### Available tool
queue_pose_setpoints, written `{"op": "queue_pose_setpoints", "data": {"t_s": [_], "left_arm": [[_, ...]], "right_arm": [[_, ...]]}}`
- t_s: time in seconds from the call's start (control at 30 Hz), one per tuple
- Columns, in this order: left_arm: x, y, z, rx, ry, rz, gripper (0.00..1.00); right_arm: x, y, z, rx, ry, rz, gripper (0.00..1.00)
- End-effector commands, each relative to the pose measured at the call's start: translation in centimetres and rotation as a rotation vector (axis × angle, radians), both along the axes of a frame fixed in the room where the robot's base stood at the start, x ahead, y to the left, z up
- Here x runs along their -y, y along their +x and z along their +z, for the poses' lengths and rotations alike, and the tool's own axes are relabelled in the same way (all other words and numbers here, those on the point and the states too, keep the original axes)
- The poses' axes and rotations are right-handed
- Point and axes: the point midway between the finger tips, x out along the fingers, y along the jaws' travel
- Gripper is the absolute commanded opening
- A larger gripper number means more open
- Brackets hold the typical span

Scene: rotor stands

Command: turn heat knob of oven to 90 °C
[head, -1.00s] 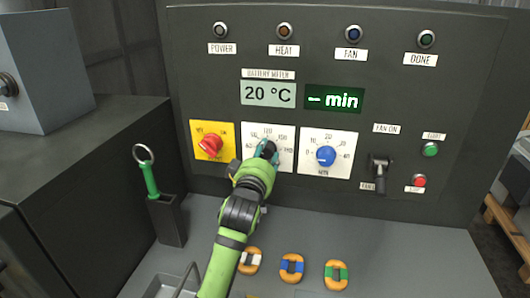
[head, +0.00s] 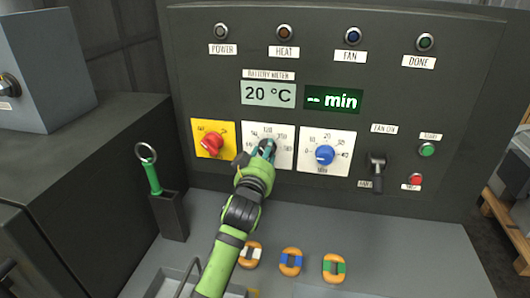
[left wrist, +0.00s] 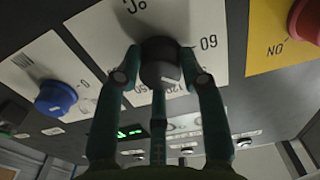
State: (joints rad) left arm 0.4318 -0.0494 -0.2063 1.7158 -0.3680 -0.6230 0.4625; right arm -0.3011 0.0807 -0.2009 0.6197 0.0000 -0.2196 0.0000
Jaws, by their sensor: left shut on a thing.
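The heat knob is a dark knob on a white temperature dial plate (head: 284,158), in the middle of the oven's front panel (head: 200,60). My left gripper (head: 267,151) is at the dial and covers most of the knob in the head view. In the left wrist view the fingers of my left gripper (left wrist: 163,85) are shut around the black heat knob (left wrist: 160,62). The "60" and "120" marks show beside it. The temperature display (head: 268,94) reads 20 °C. My right gripper is not in view.
A red knob (head: 211,144) on a yellow plate is left of the dial. A blue timer knob (head: 325,155) is to the right, then a lever (head: 377,170) and green and red buttons. A green-handled tool (head: 152,178) stands in a holder. Several orange rings lie on the shelf.

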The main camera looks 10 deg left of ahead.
Motion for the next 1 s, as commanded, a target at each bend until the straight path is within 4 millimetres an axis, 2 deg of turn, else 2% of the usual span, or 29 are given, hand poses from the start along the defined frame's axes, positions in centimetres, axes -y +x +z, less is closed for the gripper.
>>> {"op": "queue_pose_setpoints", "data": {"t_s": [0.03, 0.37, 0.4, 0.43, 0.47, 0.83, 1.0], "left_arm": [[-0.1, 0.0, 0.8, 0.017, 0.004, 0.001, 0.07], [-0.1, 0.0, 0.9, 0.020, 0.005, 0.001, 0.07], [-0.1, 0.0, 0.9, 0.020, 0.005, 0.001, 0.48], [-0.1, 0.0, 0.9, 0.020, 0.005, 0.000, 0.60], [-0.1, 0.0, 0.9, 0.020, 0.005, 0.000, 0.64], [0.0, -0.2, 0.3, 0.007, 0.003, 0.000, 0.64], [0.0, -2.1, 0.2, 0.007, 0.002, -0.001, 0.64]], "right_arm": [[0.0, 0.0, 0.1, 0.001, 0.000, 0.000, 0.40], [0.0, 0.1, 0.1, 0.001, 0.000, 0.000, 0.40], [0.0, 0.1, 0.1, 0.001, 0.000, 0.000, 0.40], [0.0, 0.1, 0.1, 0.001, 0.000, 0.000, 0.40], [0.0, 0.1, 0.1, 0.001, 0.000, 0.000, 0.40], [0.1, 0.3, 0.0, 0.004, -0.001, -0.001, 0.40], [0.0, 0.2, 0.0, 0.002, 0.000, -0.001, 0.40]]}}
